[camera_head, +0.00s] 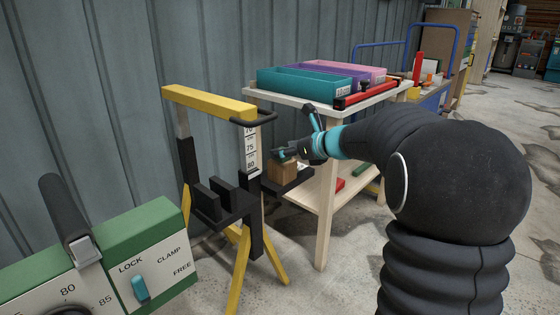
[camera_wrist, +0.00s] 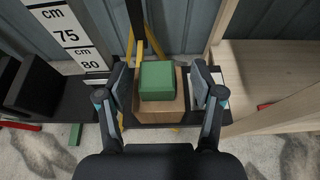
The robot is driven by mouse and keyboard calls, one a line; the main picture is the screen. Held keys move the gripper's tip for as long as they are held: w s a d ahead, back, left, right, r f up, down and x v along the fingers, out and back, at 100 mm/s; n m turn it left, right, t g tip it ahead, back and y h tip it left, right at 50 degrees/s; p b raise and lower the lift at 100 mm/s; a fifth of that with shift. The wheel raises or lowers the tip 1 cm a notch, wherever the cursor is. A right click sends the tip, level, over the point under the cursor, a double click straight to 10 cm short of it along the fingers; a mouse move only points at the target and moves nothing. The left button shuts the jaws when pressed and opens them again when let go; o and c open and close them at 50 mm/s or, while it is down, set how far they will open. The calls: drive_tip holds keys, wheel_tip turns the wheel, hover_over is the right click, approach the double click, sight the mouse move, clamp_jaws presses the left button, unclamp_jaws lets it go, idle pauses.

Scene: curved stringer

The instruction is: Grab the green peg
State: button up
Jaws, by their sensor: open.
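The green peg (camera_wrist: 157,81) shows in the wrist view as a green block on top of a brown, many-sided block (camera_wrist: 146,108). My gripper (camera_wrist: 159,76) is open, with one finger on each side of the peg and visible gaps between. Nothing is held. In the head view my gripper (camera_head: 294,140) is at the brown block (camera_head: 284,172), beside the measuring stand. I cannot make out the green peg clearly there.
A stand with a yellow top bar (camera_head: 208,103) and a cm scale (camera_head: 251,150) is close left of my gripper. A wooden shelf (camera_head: 327,215) with teal, purple and pink trays is at the right. A green control panel (camera_head: 145,232) is at front left.

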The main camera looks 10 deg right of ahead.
drive_tip(key=x, duration=0.4)
drive_tip(key=shift+s+a+f, duration=0.1)
drive_tip(key=shift+s+f, duration=0.1)
drive_tip(key=c, duration=1.2)
drive_tip(key=shift+r, duration=0.15)
